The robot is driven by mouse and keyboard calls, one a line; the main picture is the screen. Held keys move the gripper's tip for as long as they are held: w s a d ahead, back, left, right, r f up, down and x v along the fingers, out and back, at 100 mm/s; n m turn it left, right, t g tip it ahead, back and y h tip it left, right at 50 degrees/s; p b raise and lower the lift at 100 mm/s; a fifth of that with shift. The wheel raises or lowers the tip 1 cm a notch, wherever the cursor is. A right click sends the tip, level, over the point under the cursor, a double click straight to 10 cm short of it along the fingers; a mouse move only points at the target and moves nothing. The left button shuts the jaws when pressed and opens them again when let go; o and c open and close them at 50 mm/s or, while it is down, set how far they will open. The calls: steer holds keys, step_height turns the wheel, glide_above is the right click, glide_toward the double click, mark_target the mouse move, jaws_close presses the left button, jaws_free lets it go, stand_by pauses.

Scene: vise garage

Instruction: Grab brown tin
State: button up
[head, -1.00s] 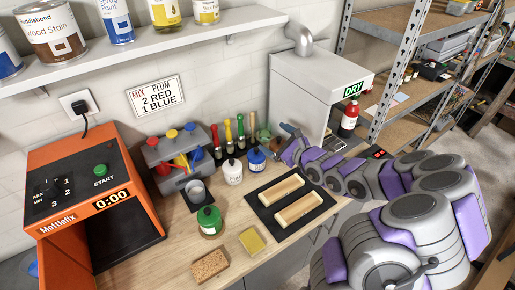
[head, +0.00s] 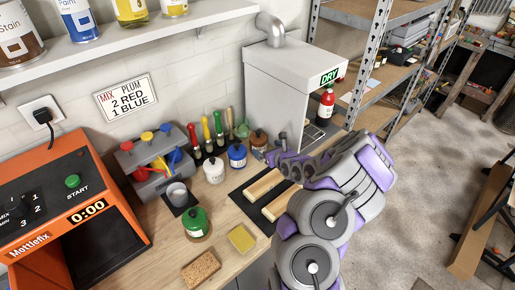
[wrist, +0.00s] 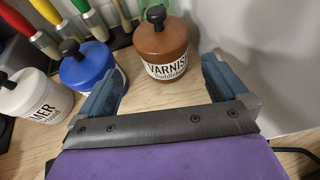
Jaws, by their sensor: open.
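The brown tin (wrist: 162,45) stands upright in the wrist view, with a black knob on its lid and a white label reading "VARNIS". It also shows in the head view (head: 258,141), partly behind my arm. My gripper (wrist: 158,82) is open and empty, its two blue-grey fingers spread wide. The tin stands just beyond the fingertips, roughly in line with the gap between them. In the head view the gripper (head: 278,148) is small and its fingers are hard to make out.
A blue tin (wrist: 90,70) stands close by the left finger, with a white tin (wrist: 32,98) beyond it. Several coloured-handled brushes (head: 212,132) stand behind. The white dryer box (head: 290,95) and wall lie to the right. A black mat (head: 272,210) with wooden pieces lies in front.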

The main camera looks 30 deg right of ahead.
mark_target(264, 144)
steer(key=x, duration=0.3)
steer(key=shift+w+d+f, duration=0.2)
steer(key=shift+d, duration=0.1)
steer(key=shift+w+d+f+b, duration=0.1)
steer(key=shift+w+d+b, duration=0.2)
steer(key=shift+w, duration=0.05)
steer(key=shift+a+b+x, duration=0.2)
steer(key=shift+b+x, duration=0.05)
steer(key=shift+x, duration=0.65)
steer(key=shift+a+b+x, duration=0.15)
steer(key=shift+b+x, duration=0.05)
steer(key=shift+x, duration=0.65)
steer(key=shift+w+d, duration=0.25)
steer(key=shift+w, duration=0.6)
steer(key=shift+c, duration=0.4)
steer(key=shift+a, duration=0.1)
steer(key=c, duration=1.2)
